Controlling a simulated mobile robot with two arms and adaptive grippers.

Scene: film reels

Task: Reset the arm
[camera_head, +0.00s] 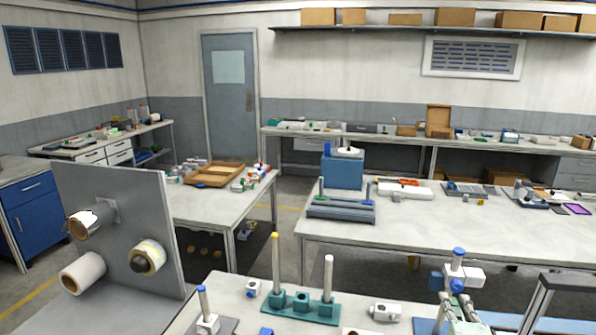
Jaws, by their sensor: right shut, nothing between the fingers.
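My left gripper is out of view.
A grey upright plate (120,210) with several rolls stands at the left. A teal base (315,310) with two posts and small white parts sit on the front workbench. A long workbench (400,235) stands behind, with a floor gap between them.

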